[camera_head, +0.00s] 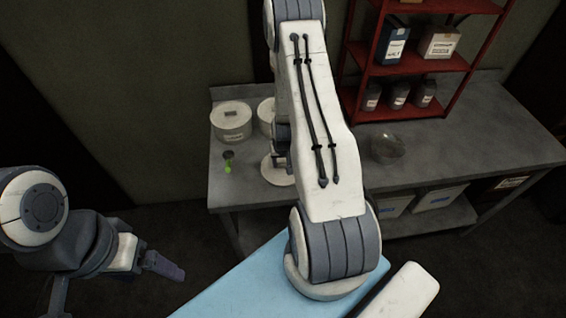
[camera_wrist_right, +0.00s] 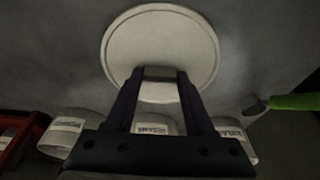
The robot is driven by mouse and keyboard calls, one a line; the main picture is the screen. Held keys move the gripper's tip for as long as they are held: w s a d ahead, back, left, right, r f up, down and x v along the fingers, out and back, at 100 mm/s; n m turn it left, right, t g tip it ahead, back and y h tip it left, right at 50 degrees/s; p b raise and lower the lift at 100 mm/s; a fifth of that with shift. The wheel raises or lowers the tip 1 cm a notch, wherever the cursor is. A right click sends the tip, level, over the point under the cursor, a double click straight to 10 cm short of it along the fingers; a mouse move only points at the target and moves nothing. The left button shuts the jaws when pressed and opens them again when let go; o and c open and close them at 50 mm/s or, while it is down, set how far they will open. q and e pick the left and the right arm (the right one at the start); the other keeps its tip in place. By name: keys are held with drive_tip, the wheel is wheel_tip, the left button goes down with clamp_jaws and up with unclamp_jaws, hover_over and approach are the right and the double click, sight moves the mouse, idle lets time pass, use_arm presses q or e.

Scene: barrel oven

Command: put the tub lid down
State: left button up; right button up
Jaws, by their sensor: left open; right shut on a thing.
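The tub lid (camera_wrist_right: 160,28) is a round off-white disc with a raised rim. My right gripper (camera_wrist_right: 158,78) is shut on the lid's handle in the right wrist view. In the head view the lid (camera_head: 275,176) shows beside my right arm, over the left part of the grey bench; whether it touches the bench I cannot tell. My right gripper is mostly hidden behind the arm there. My left gripper (camera_head: 163,264) is open and empty, off the bench at the lower left.
White labelled tubs (camera_head: 231,124) (camera_wrist_right: 155,123) stand at the bench's back left. A green-handled tool (camera_head: 228,164) (camera_wrist_right: 292,102) lies left of the lid. A clear bowl (camera_head: 387,146) sits right of my arm. A red shelf (camera_head: 425,69) stands behind.

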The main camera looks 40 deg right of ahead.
drive_tip(key=shift+f, duration=0.7)
drive_tip(key=shift+f, duration=0.2)
drive_tip(key=o, duration=1.3)
